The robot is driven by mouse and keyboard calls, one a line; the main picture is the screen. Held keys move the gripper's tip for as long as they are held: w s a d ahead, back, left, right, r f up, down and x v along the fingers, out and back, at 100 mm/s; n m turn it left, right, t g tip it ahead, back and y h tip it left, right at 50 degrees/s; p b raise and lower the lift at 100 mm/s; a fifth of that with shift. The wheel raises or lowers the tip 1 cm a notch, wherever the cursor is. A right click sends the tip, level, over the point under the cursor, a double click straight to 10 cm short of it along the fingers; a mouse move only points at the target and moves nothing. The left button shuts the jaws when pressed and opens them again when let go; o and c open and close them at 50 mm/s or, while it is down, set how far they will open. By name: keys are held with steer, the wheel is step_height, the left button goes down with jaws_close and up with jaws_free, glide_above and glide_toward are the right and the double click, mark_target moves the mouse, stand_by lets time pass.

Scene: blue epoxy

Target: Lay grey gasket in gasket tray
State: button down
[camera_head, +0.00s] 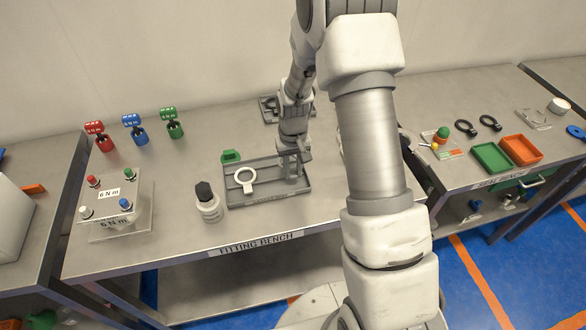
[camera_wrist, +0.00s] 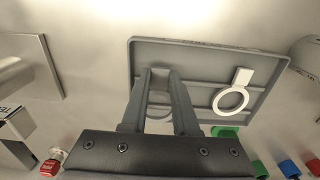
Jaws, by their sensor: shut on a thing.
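The gasket tray (camera_head: 233,204) is a shallow grey tray on the fitting bench. It also shows in the wrist view (camera_wrist: 205,45). A white ring gasket with a square tab (camera_head: 245,178) lies in its left half; it shows again in the wrist view (camera_wrist: 231,99). My gripper (camera_head: 291,168) points down over the tray's right half. In the wrist view my gripper (camera_wrist: 160,76) is shut on the grey gasket (camera_wrist: 160,82), mostly hidden between and behind the fingers. I cannot tell whether the gasket touches the tray floor.
A dark-capped bottle (camera_head: 208,203) stands just left of the tray. A green piece (camera_head: 231,156) sits behind it. A block with coloured knobs (camera_head: 112,200) is at the left. Another tray (camera_head: 270,108) lies behind. Bare bench lies in front.

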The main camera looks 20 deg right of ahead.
mark_target(293, 174)
steer(key=shift+f+b, duration=1.1)
steer(key=shift+f, duration=0.25)
steer(key=c, duration=0.6)
jaws_free()
steer(key=shift+r+p, duration=1.6)
steer(key=shift+r, duration=1)
step_height(293, 174, up, 17)
steer(key=shift+r, duration=0.2)
